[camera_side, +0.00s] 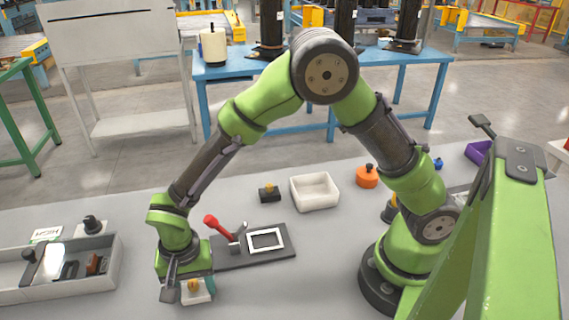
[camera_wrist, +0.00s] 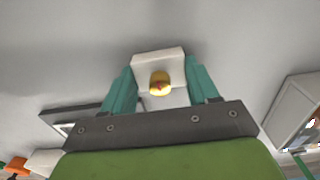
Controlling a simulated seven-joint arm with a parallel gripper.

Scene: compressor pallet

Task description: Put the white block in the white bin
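The white block (camera_side: 197,296) has a yellow knob on top and is at the table's front, left of centre. My gripper (camera_side: 196,288) points down at it. In the wrist view the white block (camera_wrist: 158,58) lies between the two teal fingers of my gripper (camera_wrist: 160,68), one on each side. I see no clear gap, but cannot tell whether they press on it or whether it is off the table. The white bin (camera_side: 317,204) stands farther back and to the right, and looks empty. In the wrist view a pale shape at lower left (camera_wrist: 42,160) appears to be the bin.
A dark plate (camera_side: 285,250) with a red lever (camera_side: 212,224) and a white frame lies between my gripper and the bin. A black block (camera_side: 269,196) with a yellow knob and an orange container (camera_side: 367,178) flank the bin. A compartment tray (camera_side: 65,290) stands left.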

